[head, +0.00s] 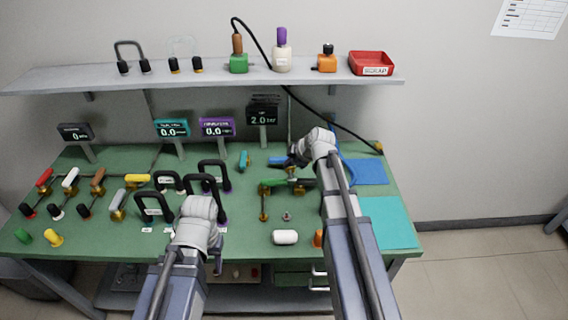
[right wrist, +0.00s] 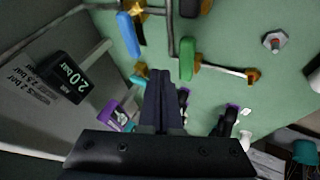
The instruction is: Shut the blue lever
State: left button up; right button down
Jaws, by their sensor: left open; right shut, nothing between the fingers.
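The blue lever (head: 279,160) lies low above the green bench, just left of my right gripper (head: 296,157) in the head view. In the right wrist view the blue lever (right wrist: 128,35) is a long blue handle beside brass fittings, up and left of the fingertips. My right gripper (right wrist: 159,74) is shut with nothing between its fingers. A gap shows between the fingertips and the lever in that view; contact is not visible. My left gripper (head: 217,256) is open near the bench's front edge, mostly hidden by its own arm.
A green lever (right wrist: 187,58) sits right of my right fingertips in the wrist view. A teal lever (head: 244,160) stands left of the blue one. A display reading 2.0 (head: 263,112) stands behind. Black tube loops (head: 213,173) crowd the bench's middle. A shelf (head: 210,77) runs above.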

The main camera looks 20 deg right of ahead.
aim_at(278, 162)
jog(key=b+x, duration=0.8)
jog(key=x, duration=0.2)
jog(key=shift+w+f, duration=0.1)
jog(key=shift+f, duration=0.25)
jog(key=w, duration=0.1)
jog(key=w+d+r, duration=0.1)
jog(key=w, duration=0.1)
jog(key=shift+p, duration=0.4)
jog(key=shift+w+d, duration=0.1)
jog(key=shift+w, duration=0.15)
